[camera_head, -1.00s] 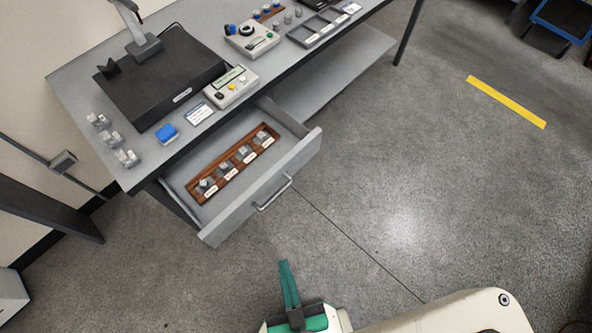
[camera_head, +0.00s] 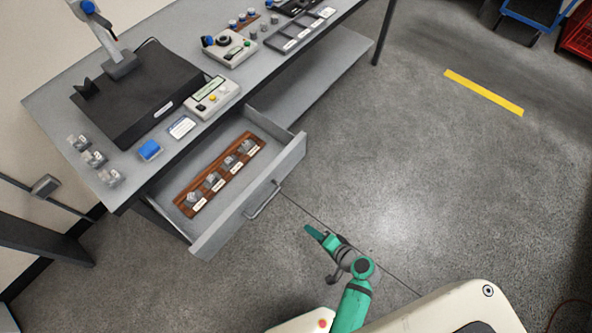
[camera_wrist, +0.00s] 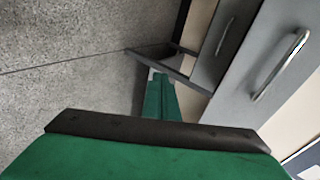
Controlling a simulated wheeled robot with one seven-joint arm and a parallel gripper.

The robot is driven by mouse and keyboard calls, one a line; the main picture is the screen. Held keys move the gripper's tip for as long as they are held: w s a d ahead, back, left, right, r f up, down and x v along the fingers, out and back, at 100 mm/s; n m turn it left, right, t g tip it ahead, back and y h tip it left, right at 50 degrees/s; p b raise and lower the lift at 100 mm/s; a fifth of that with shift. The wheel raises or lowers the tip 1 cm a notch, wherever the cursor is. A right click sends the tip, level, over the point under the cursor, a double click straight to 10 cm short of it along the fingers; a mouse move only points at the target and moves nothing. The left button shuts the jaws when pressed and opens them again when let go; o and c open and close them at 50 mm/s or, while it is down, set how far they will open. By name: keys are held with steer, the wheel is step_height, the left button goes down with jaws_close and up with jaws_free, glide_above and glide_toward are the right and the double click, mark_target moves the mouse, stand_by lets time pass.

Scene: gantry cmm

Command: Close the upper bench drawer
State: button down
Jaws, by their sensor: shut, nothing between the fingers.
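The upper bench drawer (camera_head: 255,205) is pulled out from under the bench top, with a bar handle (camera_head: 263,199) on its front. Inside it lies a brown wooden rack (camera_head: 183,202) with several small grey pieces. My gripper (camera_head: 313,232) is shut and empty, to the right of the drawer front and apart from it in the head view. In the wrist view my green fingers (camera_wrist: 160,90) are together. A grey front with a bar handle (camera_wrist: 280,66) stands to their right, and a second handle (camera_wrist: 225,37) shows farther off.
The bench top (camera_head: 60,100) carries a black-based instrument (camera_head: 135,105), control boxes (camera_head: 212,97), a blue block (camera_head: 149,149) and small clear pieces. Open concrete floor lies right of the drawer, with a yellow stripe (camera_head: 483,92). A blue cart (camera_head: 535,18) stands at the back right.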

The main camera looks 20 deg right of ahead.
steer(key=w+d+r+t+y, duration=0.2)
steer(key=w+d+r, duration=0.2)
steer(key=r, duration=0.1)
steer(key=t+y, duration=0.3)
glide_toward(288, 165)
steer(key=x, duration=0.6)
steer(key=shift+w+a, duration=0.15)
steer(key=shift+a, duration=0.1)
steer(key=shift+w, duration=0.15)
